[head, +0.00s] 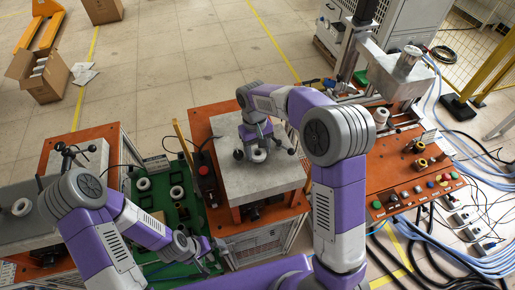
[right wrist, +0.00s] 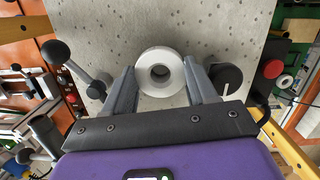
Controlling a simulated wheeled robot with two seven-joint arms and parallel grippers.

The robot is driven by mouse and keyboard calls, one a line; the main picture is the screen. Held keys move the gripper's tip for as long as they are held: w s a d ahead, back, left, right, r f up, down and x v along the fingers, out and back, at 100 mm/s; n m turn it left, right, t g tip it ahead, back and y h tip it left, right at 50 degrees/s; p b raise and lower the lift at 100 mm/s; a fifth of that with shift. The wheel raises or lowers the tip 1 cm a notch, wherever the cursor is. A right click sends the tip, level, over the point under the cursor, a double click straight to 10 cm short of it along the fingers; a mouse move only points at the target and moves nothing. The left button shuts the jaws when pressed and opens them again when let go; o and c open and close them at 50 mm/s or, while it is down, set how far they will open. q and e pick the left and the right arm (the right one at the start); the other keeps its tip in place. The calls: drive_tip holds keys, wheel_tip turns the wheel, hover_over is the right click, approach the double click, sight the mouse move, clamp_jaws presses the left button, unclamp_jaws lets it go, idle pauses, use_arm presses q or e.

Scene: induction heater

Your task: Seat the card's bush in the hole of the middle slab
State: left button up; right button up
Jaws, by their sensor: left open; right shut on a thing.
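The middle slab (head: 250,193) is a speckled light grey block on an orange-topped stand. My right gripper (head: 259,151) is low over the slab, shut on a white ring-shaped bush (head: 259,156). In the right wrist view the bush (right wrist: 147,86) sits between the two grey fingers (right wrist: 161,82), its bore facing the camera. Slab surface (right wrist: 200,25) surrounds it. The slab's hole is hidden, and I cannot tell whether the bush is in it or above it. My left gripper (head: 197,247) is open near the front of a green tray (head: 160,208).
Black-knobbed levers (head: 291,151) flank the bush. White rings (head: 143,184) lie in the green tray. A red button box (head: 204,172) stands left of the slab. A press and a control panel (head: 415,190) stand at right.

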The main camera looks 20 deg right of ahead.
drive_tip(key=shift+f, duration=0.15)
drive_tip(key=shift+f+b, duration=0.45)
drive_tip(key=shift+f, duration=0.1)
drive_tip(key=o, duration=1.2)
drive_tip(key=shift+o, duration=0.2)
drive_tip(key=shift+a, duration=0.1)
